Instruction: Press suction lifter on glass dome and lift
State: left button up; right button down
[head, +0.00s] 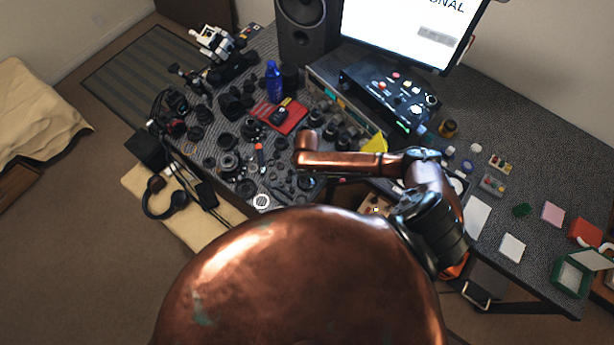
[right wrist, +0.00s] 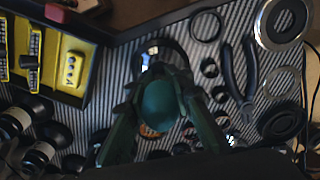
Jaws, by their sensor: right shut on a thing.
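My right gripper (right wrist: 159,88) has its two dark green fingers closed around a rounded dark teal object (right wrist: 160,108), which looks like the suction lifter. Behind the fingertips, a dark ring with bright glassy patches (right wrist: 162,50) shows in part and may hold the glass dome; the fingers and held object cover much of it. I cannot tell whether the held object touches the glass. In the head view my copper right arm reaches left over the bench and hides the fingertips. My left gripper is not in view.
Black pliers (right wrist: 240,80) and loose rings lie on the striped mat (right wrist: 110,105). A yellow-lined case (right wrist: 72,70) sits at upper left of the wrist view. Lens parts, a blue bottle (head: 273,80) and a red tray (head: 292,118) crowd the bench. A monitor (head: 405,30) stands behind.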

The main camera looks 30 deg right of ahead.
jog(key=shift+p, duration=0.45)
dwell(1.5)
jog(key=shift+r+p, duration=5.5)
jog(key=shift+p, duration=0.75)
